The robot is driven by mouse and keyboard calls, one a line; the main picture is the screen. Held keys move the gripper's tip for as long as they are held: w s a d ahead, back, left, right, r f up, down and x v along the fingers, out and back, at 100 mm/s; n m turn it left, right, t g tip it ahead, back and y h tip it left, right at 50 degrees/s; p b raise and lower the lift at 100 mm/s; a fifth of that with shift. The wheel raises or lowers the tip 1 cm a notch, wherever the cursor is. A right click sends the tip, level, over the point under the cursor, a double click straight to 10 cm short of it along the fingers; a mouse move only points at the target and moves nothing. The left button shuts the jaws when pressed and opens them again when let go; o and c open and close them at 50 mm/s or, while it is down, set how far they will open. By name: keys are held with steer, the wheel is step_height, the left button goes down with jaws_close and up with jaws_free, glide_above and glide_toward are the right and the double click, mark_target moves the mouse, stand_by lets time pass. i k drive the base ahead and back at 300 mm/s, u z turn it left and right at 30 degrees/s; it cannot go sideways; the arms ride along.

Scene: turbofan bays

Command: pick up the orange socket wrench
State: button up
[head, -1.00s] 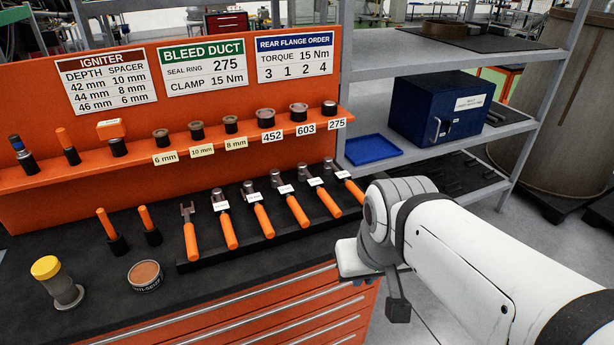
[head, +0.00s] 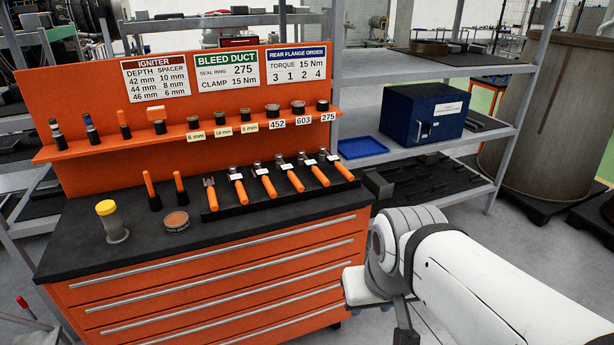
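Several orange-handled wrenches (head: 266,185) lie side by side in a black rack on the orange workbench. The leftmost one (head: 211,195) has a forked open head. The others have grey heads with small white labels, too small to read, so I cannot tell which is the socket wrench. Two more orange-handled tools (head: 150,188) stand upright in black holders left of the rack. My gripper (head: 378,300) is at the lower right, in front of and to the right of the bench, apart from the tools.
The black bench top (head: 75,240) also holds a yellow-capped jar (head: 112,225) and a round tin (head: 176,222). A ledge with sockets and rings runs behind. A grey shelf unit at right holds a blue tray (head: 362,148) and blue cabinet (head: 422,112). Floor is clear right of the bench.

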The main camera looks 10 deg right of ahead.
mark_target(309, 164)
steer(key=z, duration=0.65)
steer(key=i, duration=1.85)
steer(key=u, duration=0.65)
